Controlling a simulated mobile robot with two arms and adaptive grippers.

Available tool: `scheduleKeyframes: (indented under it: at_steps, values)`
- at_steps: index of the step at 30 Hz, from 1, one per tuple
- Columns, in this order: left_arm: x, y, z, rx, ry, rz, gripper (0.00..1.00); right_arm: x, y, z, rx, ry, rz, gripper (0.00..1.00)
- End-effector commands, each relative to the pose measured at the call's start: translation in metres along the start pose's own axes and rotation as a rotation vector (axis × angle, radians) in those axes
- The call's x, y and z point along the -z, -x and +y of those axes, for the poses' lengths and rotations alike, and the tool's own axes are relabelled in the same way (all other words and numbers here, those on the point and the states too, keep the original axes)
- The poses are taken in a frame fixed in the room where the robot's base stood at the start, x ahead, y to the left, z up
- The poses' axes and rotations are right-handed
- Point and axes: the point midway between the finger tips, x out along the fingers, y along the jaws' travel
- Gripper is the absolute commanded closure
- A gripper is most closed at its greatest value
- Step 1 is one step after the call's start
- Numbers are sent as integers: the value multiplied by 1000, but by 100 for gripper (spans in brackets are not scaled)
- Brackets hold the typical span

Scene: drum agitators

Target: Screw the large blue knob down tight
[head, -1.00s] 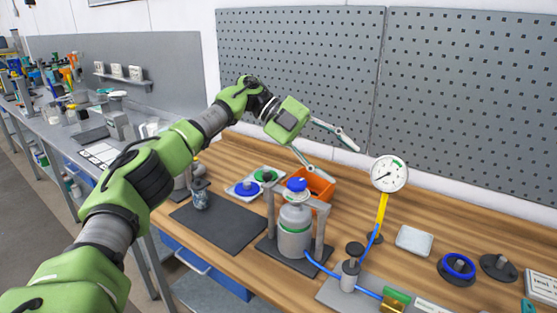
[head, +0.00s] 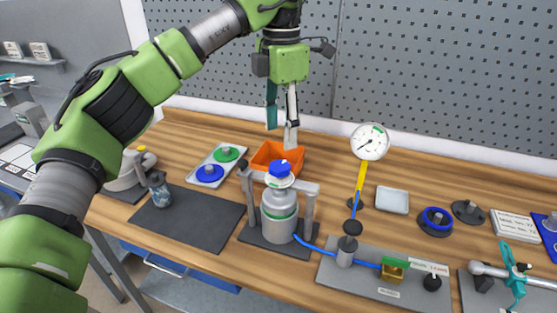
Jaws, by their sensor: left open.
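A blue knob (head: 280,167) sits on top of a grey drum (head: 279,218) with a green band, held in a grey frame on a dark base. I cannot tell how tight the knob is. My left gripper (head: 281,139) points down with its fingers apart and empty. It shows just above the knob in the picture, in front of the orange bin, and does not touch the knob. My right gripper is not in view.
An orange bin (head: 277,156) stands behind the drum. A tray (head: 229,172) with blue and green discs lies left, near a dark mat (head: 188,217). A pressure gauge (head: 370,141) on a yellow stem and a grey plate (head: 350,277) with fittings stand right. A blue hose runs from the drum.

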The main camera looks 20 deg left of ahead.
Motion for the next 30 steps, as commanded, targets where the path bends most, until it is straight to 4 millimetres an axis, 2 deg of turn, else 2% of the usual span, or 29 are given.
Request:
scheduleKeyframes:
  at_steps: [1,6,12,18,25,26,30]
  values:
    - [1,-12,0,2,0,3,49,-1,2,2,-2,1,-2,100]
    - [1,-46,0,3,1,2,49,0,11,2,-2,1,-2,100]
    - [0,-75,0,3,2,0,49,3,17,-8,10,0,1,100]
    - [0,-86,0,1,3,-2,49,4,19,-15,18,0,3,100]
    - [0,-87,0,1,3,-2,49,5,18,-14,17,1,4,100]
    - [0,-87,0,1,3,-2,52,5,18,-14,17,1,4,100]
    - [0,-87,0,1,2,-3,88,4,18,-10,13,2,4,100]
